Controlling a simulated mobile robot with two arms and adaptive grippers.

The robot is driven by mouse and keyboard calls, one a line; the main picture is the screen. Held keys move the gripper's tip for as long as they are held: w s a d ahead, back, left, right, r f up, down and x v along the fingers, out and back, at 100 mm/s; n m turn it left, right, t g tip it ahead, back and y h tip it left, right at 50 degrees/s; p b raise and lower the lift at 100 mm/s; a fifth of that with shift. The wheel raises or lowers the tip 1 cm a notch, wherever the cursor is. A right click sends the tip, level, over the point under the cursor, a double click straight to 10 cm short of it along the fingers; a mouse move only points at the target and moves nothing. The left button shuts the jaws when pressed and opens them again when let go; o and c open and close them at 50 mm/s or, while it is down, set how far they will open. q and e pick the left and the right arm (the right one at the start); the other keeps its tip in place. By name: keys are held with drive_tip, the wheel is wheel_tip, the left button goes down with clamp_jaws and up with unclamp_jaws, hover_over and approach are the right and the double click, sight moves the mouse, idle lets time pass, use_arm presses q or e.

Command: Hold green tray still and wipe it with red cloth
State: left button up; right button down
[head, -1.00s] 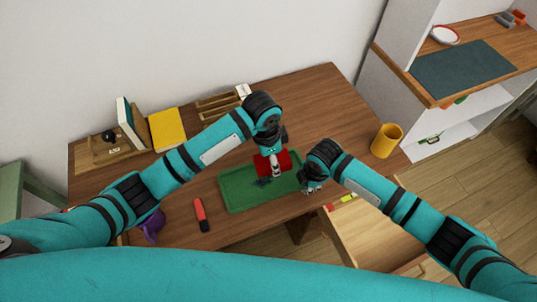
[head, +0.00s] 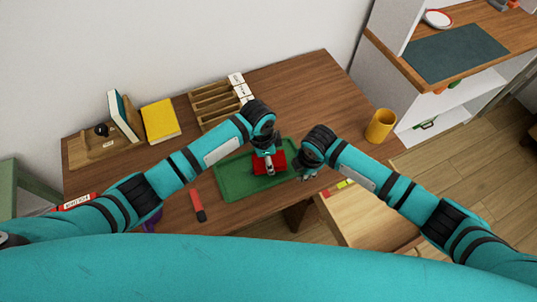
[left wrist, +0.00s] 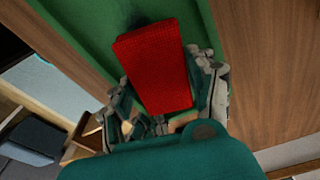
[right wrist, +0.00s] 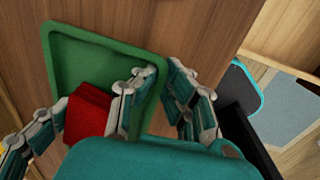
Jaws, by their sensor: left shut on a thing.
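The green tray (head: 232,180) lies near the desk's front edge. My left gripper (left wrist: 165,105) is shut on the folded red cloth (left wrist: 155,60) and holds it down over the tray. The cloth also shows in the right wrist view (right wrist: 88,112), at or just above the tray floor; contact is hard to tell. A dark smudge or shadow shows by the cloth in the left wrist view. My right gripper (right wrist: 161,68) is at the tray's right rim, one finger inside and one outside. Whether it grips the rim is unclear.
A red and black tool (head: 198,205) lies left of the tray. A yellow mug (head: 380,126) stands at the desk's right. A wooden organiser (head: 215,103), yellow book (head: 160,121) and wooden stand (head: 95,149) are at the back. An open drawer (head: 360,215) juts out in front.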

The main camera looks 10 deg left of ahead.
sight(254, 165)
use_arm(q)
drive_tip(key=shift+f, duration=1.05)
idle(0.4)
drive_tip(key=shift+a, duration=0.1)
drive_tip(key=shift+s+a+r, duration=0.1)
drive_tip(key=shift+s+a, duration=0.45)
drive_tip(key=shift+a, duration=0.35)
drive_tip(key=shift+s+a, duration=0.55)
drive_tip(key=shift+a, duration=0.35)
